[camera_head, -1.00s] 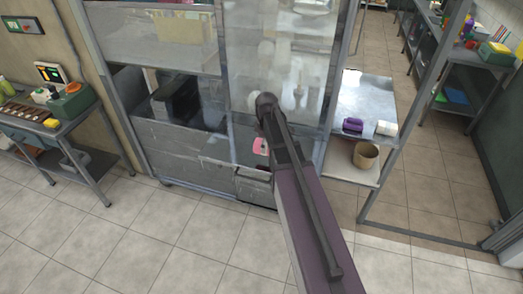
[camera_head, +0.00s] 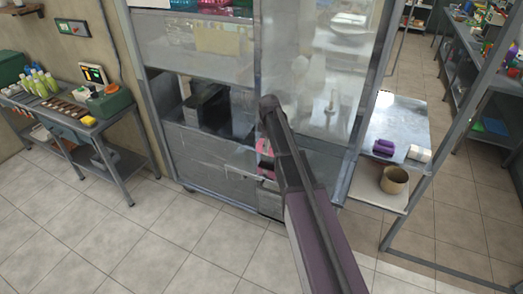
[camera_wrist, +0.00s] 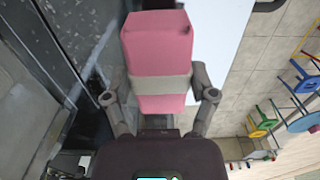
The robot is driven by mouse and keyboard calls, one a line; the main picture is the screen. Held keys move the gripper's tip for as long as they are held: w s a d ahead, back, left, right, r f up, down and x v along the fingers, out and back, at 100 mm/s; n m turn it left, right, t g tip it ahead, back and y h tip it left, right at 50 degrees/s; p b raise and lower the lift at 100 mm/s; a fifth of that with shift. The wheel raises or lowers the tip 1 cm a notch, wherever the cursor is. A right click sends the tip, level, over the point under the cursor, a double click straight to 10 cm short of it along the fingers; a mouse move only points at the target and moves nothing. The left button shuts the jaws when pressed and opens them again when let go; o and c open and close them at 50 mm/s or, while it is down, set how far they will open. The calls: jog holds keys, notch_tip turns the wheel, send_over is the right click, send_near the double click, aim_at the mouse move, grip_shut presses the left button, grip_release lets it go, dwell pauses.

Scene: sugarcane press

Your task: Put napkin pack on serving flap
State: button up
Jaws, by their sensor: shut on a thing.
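The napkin pack is a pink block with a beige band around its middle. In the wrist view the pack (camera_wrist: 158,45) stands between the two fingers of my gripper (camera_wrist: 160,97), which is shut on it at the band. In the head view my arm partly hides the pack (camera_head: 264,147), and only a small pink part shows at the front of the metal and glass stall. A pale ledge, perhaps the serving flap (camera_head: 240,161), juts from the stall front just left of and below the pack. A white panel (camera_wrist: 220,35) lies behind the pack in the wrist view.
A metal side shelf (camera_head: 400,120) at right holds a purple pack (camera_head: 383,147) and a white block (camera_head: 419,153). A brass-coloured pot (camera_head: 394,180) stands on the lower white shelf. A side table (camera_head: 75,125) with bottles is at left. The tiled floor in front is clear.

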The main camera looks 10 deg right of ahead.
jog(key=shift+w+a, duration=0.35)
jog(key=shift+w, duration=0.2)
jog(key=shift+w+a+f, duration=0.1)
jog(key=shift+w+a, duration=0.1)
jog(key=shift+w, duration=0.2)
jog(key=shift+w+a+f, duration=0.2)
jog(key=shift+w, duration=0.1)
jog(key=shift+s+f+b, duration=0.15)
jog(key=shift+f+b, duration=1.45)
jog(key=shift+b, duration=0.3)
jog(key=shift+f, duration=0.1)
jog(key=o, duration=1.1)
